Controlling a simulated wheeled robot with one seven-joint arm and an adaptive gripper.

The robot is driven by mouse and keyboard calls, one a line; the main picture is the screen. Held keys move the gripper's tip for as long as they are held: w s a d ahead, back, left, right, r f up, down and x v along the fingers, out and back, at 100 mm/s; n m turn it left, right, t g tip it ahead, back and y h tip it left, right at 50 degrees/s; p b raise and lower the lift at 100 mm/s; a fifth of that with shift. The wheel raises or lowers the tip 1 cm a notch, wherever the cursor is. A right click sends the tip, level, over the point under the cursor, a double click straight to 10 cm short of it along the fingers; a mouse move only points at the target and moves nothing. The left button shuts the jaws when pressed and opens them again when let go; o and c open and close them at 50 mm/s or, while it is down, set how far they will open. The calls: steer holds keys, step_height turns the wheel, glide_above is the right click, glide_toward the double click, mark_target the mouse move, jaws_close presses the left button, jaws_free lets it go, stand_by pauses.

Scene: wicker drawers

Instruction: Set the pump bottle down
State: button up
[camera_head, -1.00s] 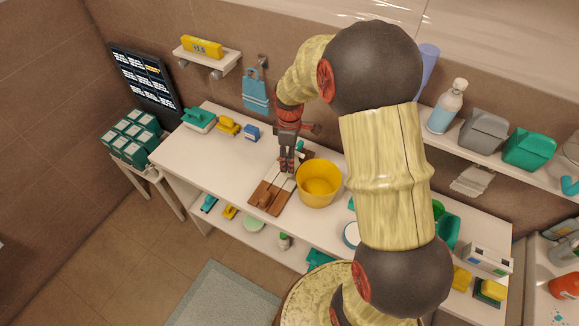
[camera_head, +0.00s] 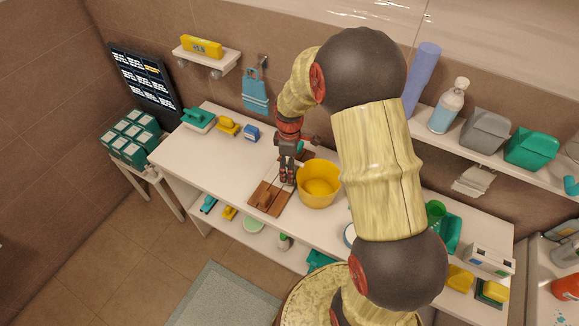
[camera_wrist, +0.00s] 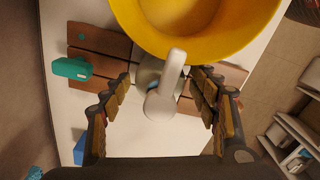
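The pump bottle (camera_wrist: 166,90) shows in the wrist view from above, its pale grey-white pump head and spout pointing toward the camera's top. My gripper (camera_wrist: 162,82) has a finger on each side of the bottle and appears closed on its body. In the head view my gripper (camera_head: 288,180) points down over the brown slatted wooden board (camera_head: 268,197), just left of the yellow bucket (camera_head: 319,184). The bottle is mostly hidden by the fingers there. The board (camera_wrist: 105,42) lies beneath the bottle in the wrist view; whether the base touches it is hidden.
The yellow bucket (camera_wrist: 200,50) is very close to the bottle. A teal object (camera_wrist: 72,68) lies at the board's far end. The table between is clear.

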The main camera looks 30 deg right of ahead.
steer(key=shift+r, duration=0.1)
step_height(320, 180, up, 12)
steer(key=shift+r+p, duration=0.1)
steer(key=shift+p, duration=0.85)
steer(key=s+a+r+m+t, duration=0.25)
steer(key=s+r, duration=0.25)
steer(key=r, duration=0.3)
steer(key=s+a+r+m+t, duration=0.1)
steer(key=s+a+r+m, duration=0.3)
steer(key=r, duration=0.3)
steer(key=s+a+r+m, duration=0.1)
steer(key=s, duration=0.3)
steer(key=s+a+r+m+t, duration=0.1)
steer(key=s, duration=0.4)
steer(key=s+a+r+m+t, duration=0.1)
steer(key=s+a+r, duration=0.1)
steer(key=s, duration=0.2)
steer(key=shift+s+m, duration=0.25)
steer(key=shift+m, duration=0.1)
step_height(320, 180, down, 5)
steer(key=b, duration=0.5)
steer(key=shift+f, duration=0.1)
